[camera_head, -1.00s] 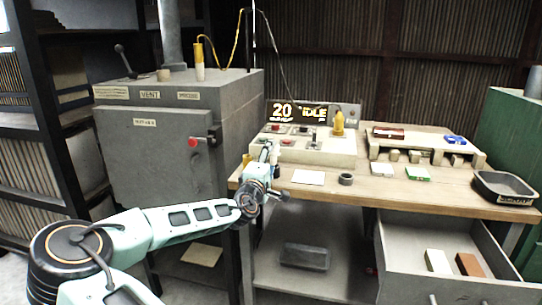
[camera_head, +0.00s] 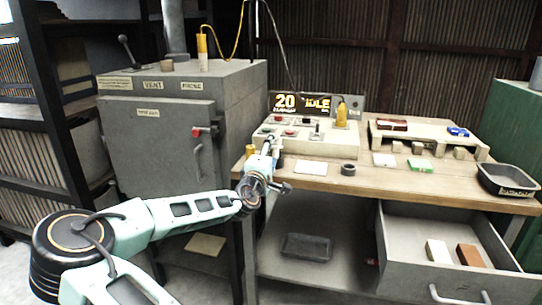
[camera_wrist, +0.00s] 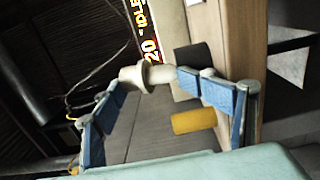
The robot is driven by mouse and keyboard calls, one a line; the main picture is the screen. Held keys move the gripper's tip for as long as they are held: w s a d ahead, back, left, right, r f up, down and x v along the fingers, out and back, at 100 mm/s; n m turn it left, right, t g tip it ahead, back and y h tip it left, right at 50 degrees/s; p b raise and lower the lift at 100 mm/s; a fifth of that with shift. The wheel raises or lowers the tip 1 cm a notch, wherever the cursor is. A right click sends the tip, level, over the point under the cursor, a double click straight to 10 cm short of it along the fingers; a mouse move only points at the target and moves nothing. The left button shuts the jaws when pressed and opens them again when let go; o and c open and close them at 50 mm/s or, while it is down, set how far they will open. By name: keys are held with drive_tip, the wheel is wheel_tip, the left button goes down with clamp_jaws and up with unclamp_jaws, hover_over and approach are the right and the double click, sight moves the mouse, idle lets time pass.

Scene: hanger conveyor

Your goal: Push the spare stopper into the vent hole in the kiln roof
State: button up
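In the wrist view a cream stopper (camera_wrist: 150,75) with a flared collar sits between the blue-padded fingertips of my gripper (camera_wrist: 155,78); the gripper is shut on it. In the head view my gripper (camera_head: 268,147) is at the front left of the bench, right of the kiln (camera_head: 160,125) and below its roof level. The stopper is too small to make out there. The kiln roof (camera_head: 225,73) carries VENT (camera_head: 152,85) and another label at its front edge. A short tan plug or collar (camera_head: 167,65) stands behind the VENT label. No open hole is visible.
A flue pipe (camera_head: 173,30) and yellow-handled probe (camera_head: 202,45) with a cable rise from the roof. A lever (camera_head: 127,50) stands at its left. The control panel (camera_head: 310,140) is behind my gripper. A yellow cylinder (camera_wrist: 193,120) is close by. A drawer (camera_head: 450,250) stands open.

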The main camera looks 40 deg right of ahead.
drive_tip(key=shift+o, duration=0.7)
drive_tip(key=a+f+y, duration=0.1)
drive_tip(key=a+f, duration=0.5)
drive_tip(key=f, duration=0.3)
drive_tip(key=shift+s+a+n+g+y, duration=0.2)
drive_tip(key=shift+s+n+g+y, duration=0.1)
drive_tip(key=shift+s+n, duration=0.1)
drive_tip(key=s+a+r+h, duration=0.1)
drive_tip(key=s+a+r, duration=0.1)
drive_tip(key=s+r, duration=0.5)
drive_tip(key=shift+a+r+m+h, duration=0.3)
drive_tip(key=shift+a+r+m, duration=0.1)
drive_tip(key=shift+r, duration=0.55)
drive_tip(key=shift+w, duration=0.1)
